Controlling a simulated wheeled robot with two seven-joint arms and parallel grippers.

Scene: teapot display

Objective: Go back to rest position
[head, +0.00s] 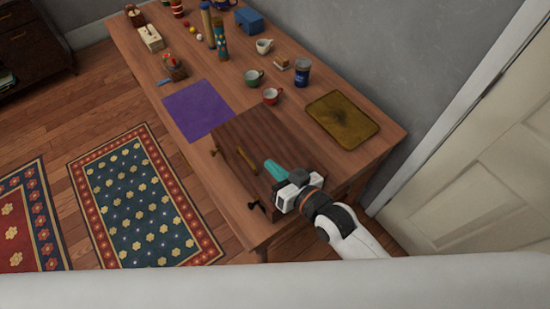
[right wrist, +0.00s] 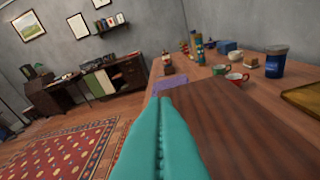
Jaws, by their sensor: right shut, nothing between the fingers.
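My right gripper (head: 270,167) is above the near end of the wooden table, over a dark brown wooden box (head: 265,135) with a brass-coloured handle. Its teal fingers are shut with nothing between them. In the right wrist view the shut fingers (right wrist: 163,100) point along the table beside the brown wooden surface (right wrist: 235,125). My left gripper is not in view.
A purple mat (head: 197,108) and a mustard tray (head: 343,119) lie on the table. Cups, including a red cup (head: 270,96) and a green cup (head: 253,77), and a blue canister (head: 302,74) stand behind the box. A wall and a white door (head: 490,160) are at right.

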